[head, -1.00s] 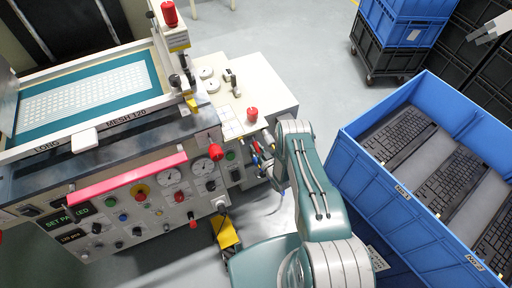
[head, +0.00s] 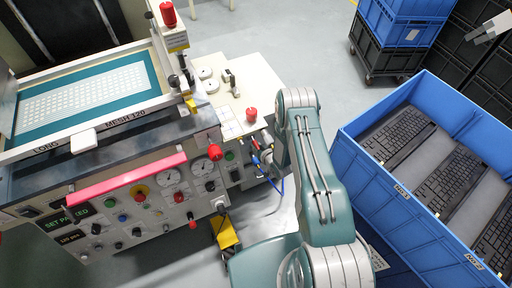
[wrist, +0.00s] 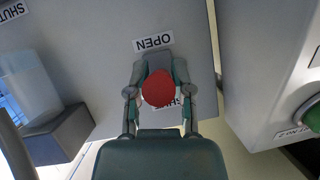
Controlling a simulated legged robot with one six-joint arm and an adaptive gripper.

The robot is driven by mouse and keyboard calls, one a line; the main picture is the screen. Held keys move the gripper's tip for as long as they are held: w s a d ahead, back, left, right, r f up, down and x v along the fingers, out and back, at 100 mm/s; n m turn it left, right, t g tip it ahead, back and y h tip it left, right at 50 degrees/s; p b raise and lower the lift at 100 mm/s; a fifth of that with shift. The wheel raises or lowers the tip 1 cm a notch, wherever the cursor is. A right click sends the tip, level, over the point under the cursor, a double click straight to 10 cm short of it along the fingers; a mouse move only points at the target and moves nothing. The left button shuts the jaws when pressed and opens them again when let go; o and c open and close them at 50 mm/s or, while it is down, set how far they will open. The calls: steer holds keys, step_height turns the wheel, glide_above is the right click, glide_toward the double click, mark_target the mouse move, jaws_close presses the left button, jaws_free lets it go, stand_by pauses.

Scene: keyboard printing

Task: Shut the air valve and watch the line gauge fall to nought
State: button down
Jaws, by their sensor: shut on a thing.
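In the wrist view my gripper (wrist: 160,95) is shut on a round red knob (wrist: 159,88), seen end-on between its fingers. An OPEN label (wrist: 154,41) lies just beyond the fingertips, upside down in the picture. In the head view my arm hides most of this spot. Two round white gauges, one (head: 201,166) near the panel's right end and one (head: 139,192) further left, face outward; their needles are too small to read.
The printing machine's panel (head: 150,215) carries several buttons and knobs. A blue crate (head: 350,152) with keyboards stands close on the right. A yellow pedal (head: 228,232) sits low in front.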

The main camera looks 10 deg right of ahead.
steer(key=shift+w+r+g, duration=0.15)
steer(key=shift+r+g, duration=0.2)
steer(key=shift+g, duration=0.05)
steer(key=shift+c, duration=2.4)
jaws_free()
steer(key=shift+s, duration=0.2)
steer(key=v, duration=1.1)
steer(key=shift+r, duration=0.35)
steer(key=shift+s, duration=0.25)
